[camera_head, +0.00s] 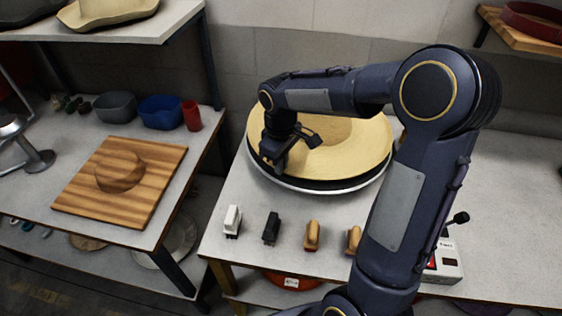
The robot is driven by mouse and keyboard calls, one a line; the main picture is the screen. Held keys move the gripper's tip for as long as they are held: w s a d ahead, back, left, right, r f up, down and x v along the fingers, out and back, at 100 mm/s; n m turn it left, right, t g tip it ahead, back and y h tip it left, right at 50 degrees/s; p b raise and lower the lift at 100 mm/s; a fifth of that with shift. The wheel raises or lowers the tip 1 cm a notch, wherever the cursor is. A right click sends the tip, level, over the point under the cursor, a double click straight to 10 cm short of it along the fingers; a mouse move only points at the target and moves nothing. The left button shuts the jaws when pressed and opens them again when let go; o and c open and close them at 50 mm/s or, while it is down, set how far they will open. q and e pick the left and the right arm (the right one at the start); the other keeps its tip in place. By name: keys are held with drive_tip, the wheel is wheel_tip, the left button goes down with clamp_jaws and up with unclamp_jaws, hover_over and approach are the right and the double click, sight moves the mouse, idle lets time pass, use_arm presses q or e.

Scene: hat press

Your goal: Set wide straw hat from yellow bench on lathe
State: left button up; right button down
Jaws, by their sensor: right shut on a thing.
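The wide straw hat (352,157), pale yellow and round with a slightly darker raised middle, is over the lathe, a round black plate with a pale rim (330,188) on the right-hand table. The hat covers most of the plate, and a black band shows below its near edge. I cannot tell whether the hat rests on the plate or is just above it. My right gripper (283,166) is shut on the hat's brim at its left side. My arm hides part of the hat's right edge. My left gripper is not in view.
A row of brushes (270,229) stands along the table's front. A control box with a lever (447,262) is at right, partly behind my arm. The left table (60,150) holds a wooden board with a round block (120,172), bowls (160,112) and a red cup (191,115).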

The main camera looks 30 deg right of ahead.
drive_tip(key=shift+f+b, duration=0.35)
drive_tip(key=shift+f, duration=0.25)
drive_tip(key=c, duration=1.4)
unclamp_jaws()
drive_tip(key=shift+c, duration=0.2)
wheel_tip(320, 180, up, 8)
drive_tip(key=shift+f, duration=0.2)
drive_tip(key=shift+s+r, duration=0.25)
drive_tip(key=s+a+f+m+t+y, duration=0.1)
drive_tip(key=s+a+m+t+y, duration=0.1)
drive_tip(key=s, duration=0.8)
drive_tip(key=s+a+f+m+t+y, duration=0.1)
drive_tip(key=s+a+m+t+y, duration=0.1)
drive_tip(key=s, duration=0.8)
drive_tip(key=shift+a+m+t, duration=0.7)
drive_tip(key=shift+a+m, duration=0.25)
drive_tip(key=shift+m, duration=0.65)
